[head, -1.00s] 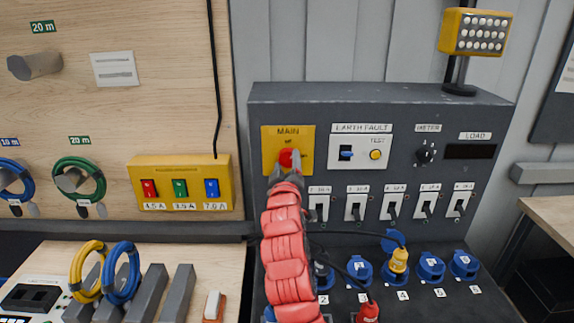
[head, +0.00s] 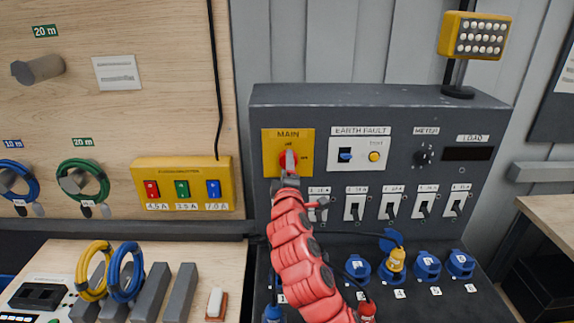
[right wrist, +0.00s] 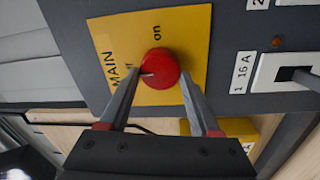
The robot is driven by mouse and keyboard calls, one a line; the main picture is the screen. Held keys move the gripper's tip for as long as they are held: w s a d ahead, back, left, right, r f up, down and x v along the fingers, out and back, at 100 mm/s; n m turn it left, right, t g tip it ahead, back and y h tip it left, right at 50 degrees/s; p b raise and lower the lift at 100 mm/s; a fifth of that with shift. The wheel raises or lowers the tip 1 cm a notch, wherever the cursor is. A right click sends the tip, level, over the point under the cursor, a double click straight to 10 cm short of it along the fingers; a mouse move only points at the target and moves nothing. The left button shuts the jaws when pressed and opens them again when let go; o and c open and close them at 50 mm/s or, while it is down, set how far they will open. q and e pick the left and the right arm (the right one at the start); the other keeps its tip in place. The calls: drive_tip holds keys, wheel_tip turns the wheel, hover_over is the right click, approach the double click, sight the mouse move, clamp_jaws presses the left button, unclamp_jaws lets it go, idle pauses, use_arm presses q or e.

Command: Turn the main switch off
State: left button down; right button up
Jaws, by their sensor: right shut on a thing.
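The main switch is a red round knob (head: 287,157) on a yellow plate (head: 269,155) marked MAIN, at the upper left of the grey panel. My right gripper (head: 288,166) is at the knob and covers part of it in the head view. In the right wrist view, the fingers of my gripper (right wrist: 161,84) are shut on the red knob (right wrist: 160,65), one on each side. The knob's white mark points toward the label on the MAIN side, which is mostly hidden by a finger. The "on" label is clear of the mark. My left gripper is out of view.
An earth fault unit (head: 359,137) sits right of the yellow plate. A row of breakers (head: 356,204) lies below, close to my right arm. Blue sockets (head: 427,266) and a yellow plug (head: 396,261) are lower. A yellow fuse box (head: 181,184) is on the left wall.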

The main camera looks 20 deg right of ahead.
idle(0.5)
drive_tip(key=o, duration=1.4)
drive_tip(key=p+v, duration=0.5)
drive_tip(key=v, duration=1.2)
drive_tip(key=shift+s, duration=0.2)
